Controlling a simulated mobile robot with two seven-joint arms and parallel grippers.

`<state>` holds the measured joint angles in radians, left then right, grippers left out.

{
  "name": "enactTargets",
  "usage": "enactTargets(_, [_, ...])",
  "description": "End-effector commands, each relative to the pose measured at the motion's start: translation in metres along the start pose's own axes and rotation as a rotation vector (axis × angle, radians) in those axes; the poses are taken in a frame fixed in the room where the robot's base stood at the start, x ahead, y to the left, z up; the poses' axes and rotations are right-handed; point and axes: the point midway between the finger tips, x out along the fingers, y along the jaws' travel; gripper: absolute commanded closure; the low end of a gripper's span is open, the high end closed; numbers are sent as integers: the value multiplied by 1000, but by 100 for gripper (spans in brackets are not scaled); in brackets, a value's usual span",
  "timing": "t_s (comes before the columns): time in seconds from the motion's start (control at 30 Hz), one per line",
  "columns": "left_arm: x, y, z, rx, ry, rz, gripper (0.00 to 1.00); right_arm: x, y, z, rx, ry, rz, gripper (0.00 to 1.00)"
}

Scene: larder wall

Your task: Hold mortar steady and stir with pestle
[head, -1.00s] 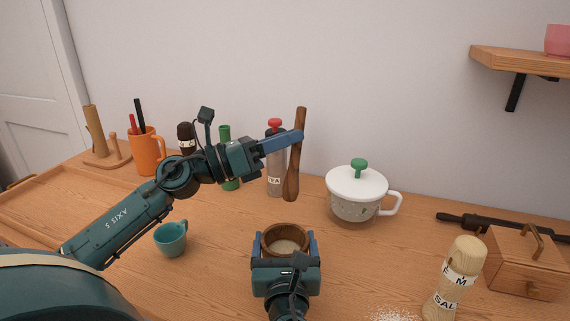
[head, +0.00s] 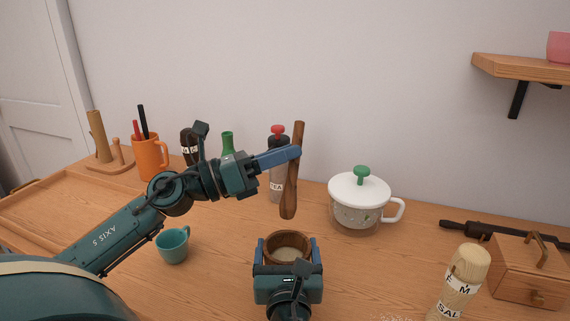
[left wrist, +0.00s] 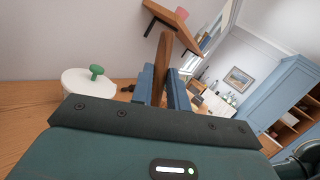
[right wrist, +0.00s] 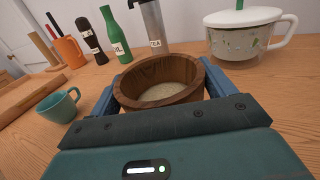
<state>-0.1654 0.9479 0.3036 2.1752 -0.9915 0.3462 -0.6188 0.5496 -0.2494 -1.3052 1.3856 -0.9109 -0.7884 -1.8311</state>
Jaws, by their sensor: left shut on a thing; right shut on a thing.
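The wooden mortar (head: 287,241) stands on the counter with pale grainy stuff inside. My right gripper (head: 288,250) is shut around its sides, one finger on each side, as the right wrist view also shows for the mortar (right wrist: 160,82). My left gripper (head: 294,152) is shut on the dark wooden pestle (head: 290,190), gripping its upper half. The pestle hangs nearly upright in the air, its thick end above the mortar and apart from it. In the left wrist view, the pestle (left wrist: 163,60) rises between the two blue fingers.
A white-lidded pot (head: 359,200) stands right of the pestle. A teal cup (head: 172,246) is left of the mortar. Behind are a tea flask (head: 278,175), a green bottle (right wrist: 115,35) and an orange mug (head: 150,155). A salt shaker (head: 462,280) and wooden box (head: 527,268) are at right.

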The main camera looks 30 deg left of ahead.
Motion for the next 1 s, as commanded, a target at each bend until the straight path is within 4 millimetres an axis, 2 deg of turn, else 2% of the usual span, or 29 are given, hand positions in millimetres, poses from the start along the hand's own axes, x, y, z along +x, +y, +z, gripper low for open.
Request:
enactTargets(0.7, [6,36,-40,-2,-2,-1,100,0,0,0,0,-1,0,45])
enactTargets(1.0, [-5,35,-62,-3,-1,0,100,0,0,0,0,-1,0,45])
